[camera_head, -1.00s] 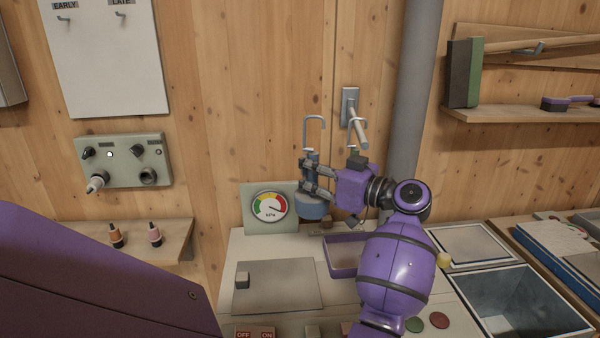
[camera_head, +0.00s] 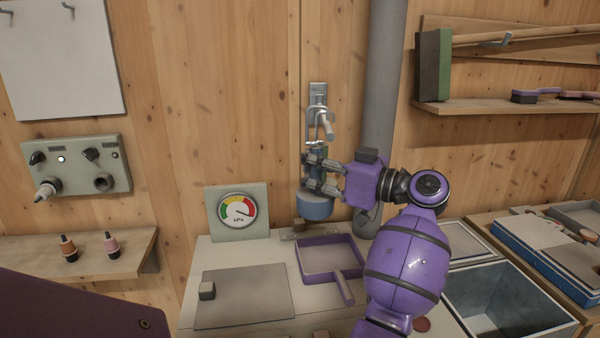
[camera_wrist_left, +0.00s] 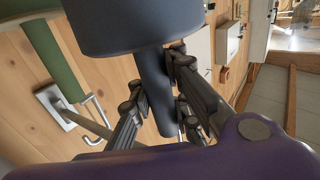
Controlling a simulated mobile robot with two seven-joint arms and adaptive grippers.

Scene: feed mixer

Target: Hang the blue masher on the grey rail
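The blue masher has a wide blue head (camera_head: 316,206) at the bottom, an upright handle, and a grey wire hook (camera_head: 309,125) on top. My left gripper (camera_head: 312,172) is shut around the handle. In the left wrist view, the masher's dark blue head (camera_wrist_left: 130,22) fills the top, with its handle (camera_wrist_left: 155,90) between the fingers. The grey rail (camera_head: 327,127) juts from a plate on the wooden wall. The hook overlaps the rail in the head view; I cannot tell whether they touch. The rail (camera_wrist_left: 88,123) is beside the hook in the wrist view. My right gripper is not in view.
A grey pipe (camera_head: 381,90) runs up the wall right of the rail. Below stand a pressure gauge (camera_head: 237,212) and a purple tray (camera_head: 301,268) on the bench. A shelf (camera_head: 500,107) with brushes is at right.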

